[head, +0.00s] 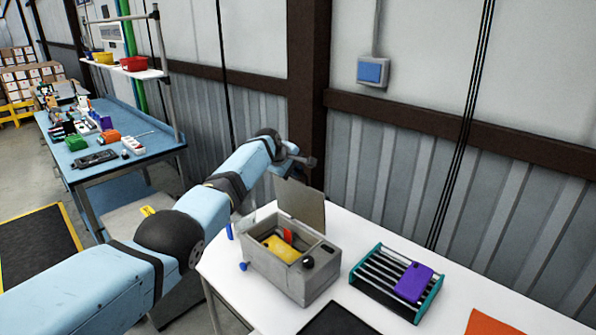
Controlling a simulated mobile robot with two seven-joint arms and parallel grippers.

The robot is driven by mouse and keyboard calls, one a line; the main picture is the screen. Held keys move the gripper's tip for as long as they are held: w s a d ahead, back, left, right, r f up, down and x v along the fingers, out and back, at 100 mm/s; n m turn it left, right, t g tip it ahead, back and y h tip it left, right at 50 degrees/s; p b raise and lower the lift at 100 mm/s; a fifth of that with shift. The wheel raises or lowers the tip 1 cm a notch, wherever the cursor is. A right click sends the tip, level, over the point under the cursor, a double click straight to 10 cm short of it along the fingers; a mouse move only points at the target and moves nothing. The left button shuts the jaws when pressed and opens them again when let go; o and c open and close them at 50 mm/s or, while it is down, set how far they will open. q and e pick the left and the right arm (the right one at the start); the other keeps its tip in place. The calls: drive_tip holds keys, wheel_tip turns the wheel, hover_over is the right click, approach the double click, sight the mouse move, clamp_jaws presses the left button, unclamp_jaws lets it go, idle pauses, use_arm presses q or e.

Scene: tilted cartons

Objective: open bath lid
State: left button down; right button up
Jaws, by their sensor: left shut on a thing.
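The bath (290,275) is a grey box on the white table, with its lid (302,204) standing up, tilted open, along its back edge. Inside lie a yellow piece (282,248) and a red piece (288,234). A dark round knob sits on the bath's near right rim. My left arm reaches in from the left, behind the bath. My left gripper (302,161) is small in view at the lid's upper edge and is shut on the lid; the exact contact is hard to see. My right gripper is not in view.
Right of the bath stands a teal-ended rack (372,280) holding a purple block (414,282). A black mat (345,321) and an orange sheet (492,324) lie at the front. The corrugated wall runs close behind the table. A blue workbench (80,160) stands back left.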

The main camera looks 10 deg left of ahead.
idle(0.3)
use_arm(q)
drive_tip(key=c, duration=1.2)
unclamp_jaws()
drive_tip(key=shift+a+f, duration=0.1)
drive_tip(key=b+v, duration=0.1)
drive_tip(key=v, duration=1.2)
drive_tip(key=shift+s+r, duration=0.2)
drive_tip(key=shift+r, duration=0.1)
drive_tip(key=shift+a, duration=0.1)
